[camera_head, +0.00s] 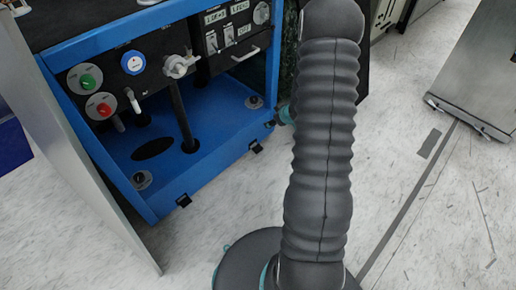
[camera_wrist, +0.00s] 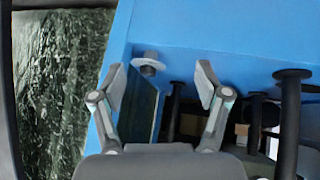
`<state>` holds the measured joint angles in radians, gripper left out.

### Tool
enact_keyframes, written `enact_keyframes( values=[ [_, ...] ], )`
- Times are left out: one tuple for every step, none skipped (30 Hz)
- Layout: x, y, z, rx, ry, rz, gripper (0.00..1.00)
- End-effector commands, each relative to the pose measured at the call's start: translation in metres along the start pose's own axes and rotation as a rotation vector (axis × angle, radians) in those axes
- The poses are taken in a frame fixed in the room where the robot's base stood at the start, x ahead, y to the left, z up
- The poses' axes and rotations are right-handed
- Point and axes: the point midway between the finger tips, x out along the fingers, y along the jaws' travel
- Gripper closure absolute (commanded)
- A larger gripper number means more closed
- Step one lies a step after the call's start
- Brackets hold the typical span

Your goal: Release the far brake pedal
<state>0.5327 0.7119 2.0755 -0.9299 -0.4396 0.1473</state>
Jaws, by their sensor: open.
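Small black tabs that look like brake pedals stick out from the lower front edge of the blue cart (camera_head: 218,165). The near tab (camera_head: 184,201) is toward the left and the far tab (camera_head: 255,147) is nearer the right corner. I cannot tell whether either is pressed. In the wrist view my gripper (camera_wrist: 160,78) is open and empty, its two fingers spread. A grey round fitting on a bolt (camera_wrist: 150,64) shows between the fingertips, by the corner of the blue frame (camera_wrist: 210,30). No tab shows clearly there.
Black posts with round flanges (camera_wrist: 293,75) stand right of my fingers. A dark green mottled surface (camera_wrist: 60,80) lies left of them. A grey panel (camera_head: 80,160) is left of the cart. A metal cabinet (camera_head: 480,70) stands at right. The pale floor (camera_head: 430,200) between is mostly clear.

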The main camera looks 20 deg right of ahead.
Motion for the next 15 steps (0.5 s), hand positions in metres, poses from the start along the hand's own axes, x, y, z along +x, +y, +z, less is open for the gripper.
enact_keyframes(
  values=[
    [0.019,-0.005,0.022,0.010,0.007,-0.033,0.25],
    [0.027,-0.008,0.031,0.012,0.017,-0.052,0.25],
    [0.037,-0.012,0.042,0.018,0.030,-0.076,0.25],
    [0.044,-0.015,0.050,0.021,0.040,-0.094,0.25],
    [0.050,-0.019,0.058,0.025,0.050,-0.110,0.25],
    [0.057,-0.023,0.067,0.030,0.062,-0.130,0.25],
    [0.062,-0.026,0.073,0.034,0.069,-0.144,0.25],
    [0.066,-0.029,0.078,0.036,0.077,-0.157,0.25],
    [0.070,-0.033,0.084,0.042,0.086,-0.171,0.25],
    [0.072,-0.035,0.088,0.044,0.091,-0.181,0.25],
    [0.074,-0.037,0.092,0.047,0.096,-0.189,0.25],
    [0.077,-0.038,0.095,0.049,0.102,-0.196,0.25],
    [0.078,-0.040,0.097,0.051,0.105,-0.201,0.25],
    [0.080,-0.041,0.098,0.052,0.107,-0.205,0.25],
    [0.082,-0.042,0.099,0.052,0.109,-0.208,0.25]
  ],
)
